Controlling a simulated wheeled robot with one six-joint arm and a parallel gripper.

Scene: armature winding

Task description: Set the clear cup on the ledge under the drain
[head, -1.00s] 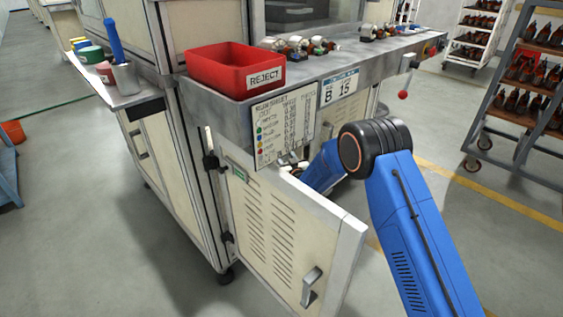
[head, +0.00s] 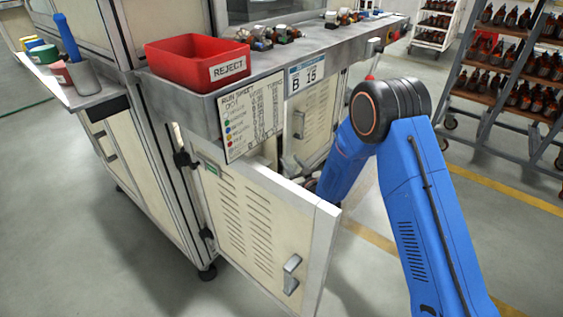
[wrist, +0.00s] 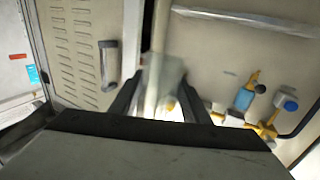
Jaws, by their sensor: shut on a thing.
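In the wrist view the clear cup (wrist: 166,72) shows as a blurred, see-through shape between the two dark fingers of my gripper (wrist: 158,92). The gripper is shut on it. Beyond and to the right of the cup is a fitting with a blue body (wrist: 243,99) and yellow parts. I cannot make out which part is the drain, and I cannot pick out the ledge. In the head view my blue arm reaches down behind the open cabinet door (head: 262,235). The door and arm hide the cup and most of the gripper there.
The open door stands close beside my arm; its handle (head: 291,274) faces outward. A red reject bin (head: 190,75) sits on the bench above. A side shelf (head: 92,98) with pots is at left. A rack (head: 540,55) stands right. The floor at lower left is clear.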

